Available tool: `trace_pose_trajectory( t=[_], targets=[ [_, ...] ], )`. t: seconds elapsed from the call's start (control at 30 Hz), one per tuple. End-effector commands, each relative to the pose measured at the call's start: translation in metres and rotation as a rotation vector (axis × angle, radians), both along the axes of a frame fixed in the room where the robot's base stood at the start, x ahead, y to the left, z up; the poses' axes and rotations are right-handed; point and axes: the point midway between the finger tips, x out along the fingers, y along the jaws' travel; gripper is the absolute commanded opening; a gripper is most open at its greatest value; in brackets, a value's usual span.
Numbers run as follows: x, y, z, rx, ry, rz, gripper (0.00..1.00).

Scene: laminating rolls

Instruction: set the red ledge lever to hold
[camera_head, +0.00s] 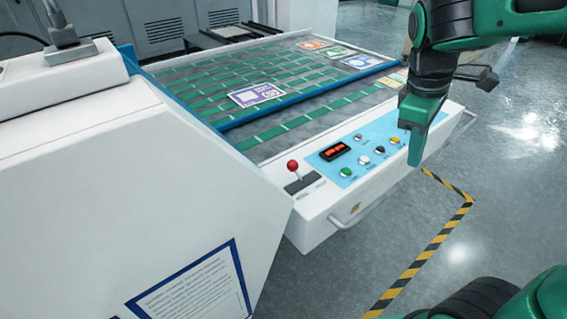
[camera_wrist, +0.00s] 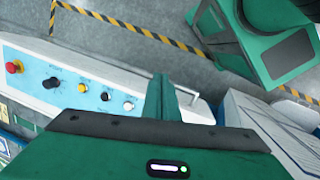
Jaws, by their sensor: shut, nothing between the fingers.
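The red ledge lever (camera_head: 292,167) shows in the head view as a red ball on a thin stem. It stands in a dark slotted plate (camera_head: 303,183) on the white ledge, left of the blue control panel. Any position marking beside it is too small to read. My gripper (camera_head: 415,158) is shut and empty, pointing down in front of the panel's right end, well to the right of the lever and apart from it. In the wrist view my shut fingers (camera_wrist: 162,98) show over the ledge's edge; the lever is not seen there.
The blue panel (camera_head: 345,172) carries a red display and several knobs. A red button on yellow (camera_wrist: 14,67) shows in the wrist view. A white housing (camera_head: 140,190) rises left of the lever. A handle (camera_head: 350,217) juts from the ledge front. Open floor lies right.

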Motion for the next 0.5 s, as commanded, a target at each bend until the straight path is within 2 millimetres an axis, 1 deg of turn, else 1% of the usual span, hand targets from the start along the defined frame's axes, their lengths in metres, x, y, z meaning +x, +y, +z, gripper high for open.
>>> trace_pose_trajectory(
  t=[0.03, 0.07, 0.1, 0.17, 0.2, 0.23, 0.27, 0.3, 0.37, 0.4, 0.5],
  targets=[
    [0.014, 0.025, 0.004, -0.018, 0.014, 0.138, 0.00],
    [0.021, 0.037, 0.007, -0.029, 0.022, 0.217, 0.00],
    [0.029, 0.056, 0.010, -0.044, 0.034, 0.325, 0.00],
    [0.039, 0.084, 0.014, -0.065, 0.052, 0.483, 0.00],
    [0.044, 0.105, 0.017, -0.081, 0.065, 0.589, 0.00],
    [0.047, 0.121, 0.019, -0.091, 0.074, 0.670, 0.00],
    [0.049, 0.136, 0.021, -0.102, 0.083, 0.747, 0.00],
    [0.051, 0.157, 0.022, -0.118, 0.096, 0.847, 0.00],
    [0.052, 0.188, 0.025, -0.139, 0.113, 0.992, 0.00],
    [0.051, 0.207, 0.026, -0.152, 0.125, 1.081, 0.00],
    [0.045, 0.248, 0.029, -0.181, 0.150, 1.268, 0.00]
  ],
)
